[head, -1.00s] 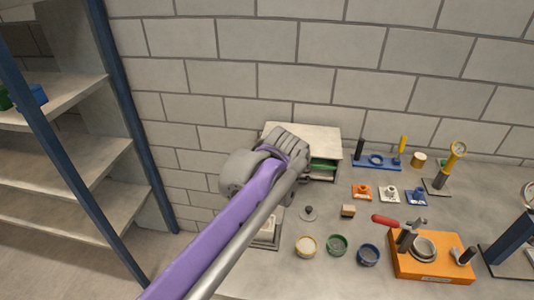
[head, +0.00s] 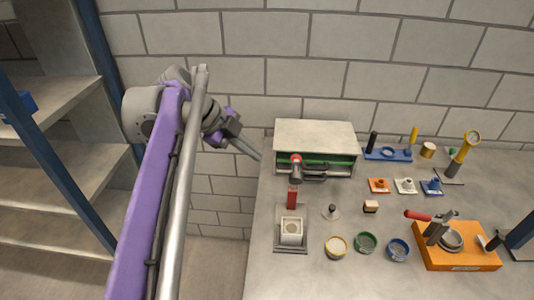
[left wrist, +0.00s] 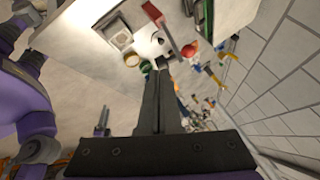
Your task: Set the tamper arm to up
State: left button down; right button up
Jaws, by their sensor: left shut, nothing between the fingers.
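What looks like the tamper arm stands over a small grey station (head: 291,248) with a white square block on it. It has a red upright piece (head: 292,198) and a red knob (head: 296,159) above a grey part; whether it counts as up or down I cannot tell. In the left wrist view the red piece (left wrist: 153,14) and round red knob (left wrist: 189,50) show just beyond my fingers. My left gripper (head: 256,154) is shut and empty, left of the knob, near the table's left edge. It also shows in the left wrist view (left wrist: 162,64). My right gripper is not seen.
A pale box (head: 315,133) with green inside stands behind the knob. Several round pots, including a yellow one (head: 336,247), lie to the right. An orange fixture (head: 458,258) with a red-handled clamp is further right. Shelves (head: 60,170) stand at left.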

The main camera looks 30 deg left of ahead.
pick_arm(q)
jog(key=w+d+f, duration=0.4)
jog(key=w+f, duration=0.2)
jog(key=w, duration=0.2)
jog(key=shift+f, duration=0.4)
jog(key=shift+s+d, duration=0.1)
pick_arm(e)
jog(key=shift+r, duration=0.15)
pick_arm(q)
jog(key=shift+w+a+r+g+p, duration=0.1)
jog(key=shift+w+a+g+p, duration=0.15)
jog(key=shift+w+p, duration=0.3)
jog(key=shift+w+a+r+g+p, duration=0.15)
jog(key=shift+w+a+p, duration=0.25)
jog(key=shift+w, duration=0.25)
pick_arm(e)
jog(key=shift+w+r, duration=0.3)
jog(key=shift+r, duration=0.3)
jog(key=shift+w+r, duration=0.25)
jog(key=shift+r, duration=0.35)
pick_arm(q)
jog(key=shift+d+f, duration=0.1)
